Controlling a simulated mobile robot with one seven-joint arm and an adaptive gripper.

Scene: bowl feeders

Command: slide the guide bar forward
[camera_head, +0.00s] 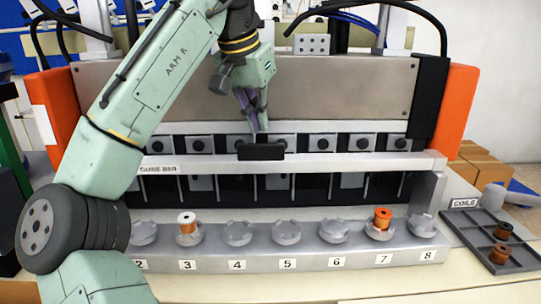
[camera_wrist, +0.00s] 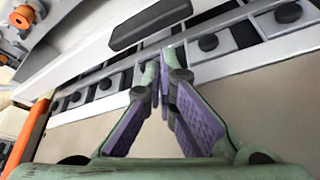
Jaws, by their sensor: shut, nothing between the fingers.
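The guide bar (camera_head: 345,163) is a long white bar with a "GUIDE BAR" label at its left, running across the machine behind the numbered row. A black handle (camera_head: 262,151) sits at its middle. My gripper (camera_head: 257,128) points down just behind the handle, shut and empty, its purple-padded fingers together. In the wrist view, my gripper (camera_wrist: 163,62) has its tips close to the guide bar (camera_wrist: 80,68) and short of the black handle (camera_wrist: 150,22). I cannot tell whether the tips touch the bar or handle.
A row of black-knobbed blocks (camera_head: 365,143) lies behind the bar. In front is a grey numbered rail (camera_head: 310,262) with cups; a white-topped coil (camera_head: 187,222) and an orange coil (camera_head: 382,218) stand in cups. A coil tray (camera_head: 462,226) is at right. Orange posts (camera_head: 456,110) flank the machine.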

